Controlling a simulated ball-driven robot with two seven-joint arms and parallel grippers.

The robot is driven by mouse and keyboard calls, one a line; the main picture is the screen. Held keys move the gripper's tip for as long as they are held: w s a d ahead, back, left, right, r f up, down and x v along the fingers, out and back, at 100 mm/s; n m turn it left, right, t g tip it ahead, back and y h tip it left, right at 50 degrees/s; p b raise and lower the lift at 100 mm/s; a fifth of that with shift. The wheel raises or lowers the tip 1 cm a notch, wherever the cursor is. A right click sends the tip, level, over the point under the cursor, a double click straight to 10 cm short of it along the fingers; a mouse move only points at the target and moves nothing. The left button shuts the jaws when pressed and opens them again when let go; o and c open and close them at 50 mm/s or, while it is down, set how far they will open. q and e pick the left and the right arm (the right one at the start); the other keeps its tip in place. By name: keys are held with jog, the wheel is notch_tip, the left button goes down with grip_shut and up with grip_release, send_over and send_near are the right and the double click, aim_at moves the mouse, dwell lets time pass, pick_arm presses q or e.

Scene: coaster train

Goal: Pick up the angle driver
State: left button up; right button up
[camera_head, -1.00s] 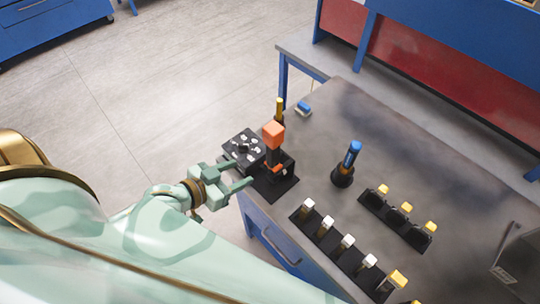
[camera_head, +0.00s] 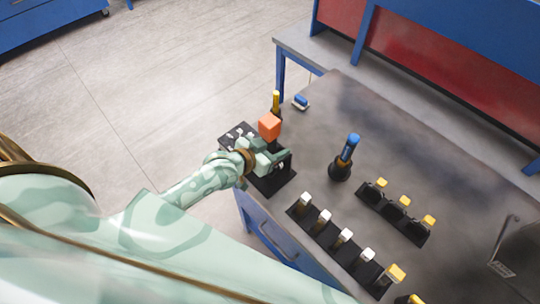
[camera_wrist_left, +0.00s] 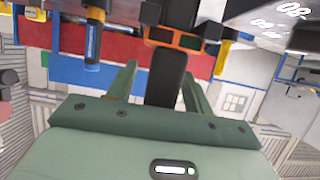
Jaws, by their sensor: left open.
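The angle driver appears to be the dark tool with an orange block on top (camera_head: 269,126), standing on a black pad (camera_head: 272,185) at the table's near left edge. My left gripper (camera_head: 280,161) is at its dark body, below the orange block, and hides much of it. In the left wrist view the open fingers (camera_wrist_left: 160,80) stand on either side of the dark handle (camera_wrist_left: 166,78), with orange parts beyond it. Gaps show on both sides of the handle. My right gripper is out of view.
A blue-topped tool (camera_head: 346,155) stands upright to the right. Racks with white-topped (camera_head: 343,237) and yellow-topped pieces (camera_head: 403,202) lie nearer and to the right. A dark block with several light pieces (camera_head: 232,134) is left of the driver. The far tabletop is mostly clear.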

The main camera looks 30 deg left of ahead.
pick_arm(q)
jog(key=shift+s, duration=0.1)
grip_shut()
dwell(1.2)
jog(key=shift+r, duration=0.15)
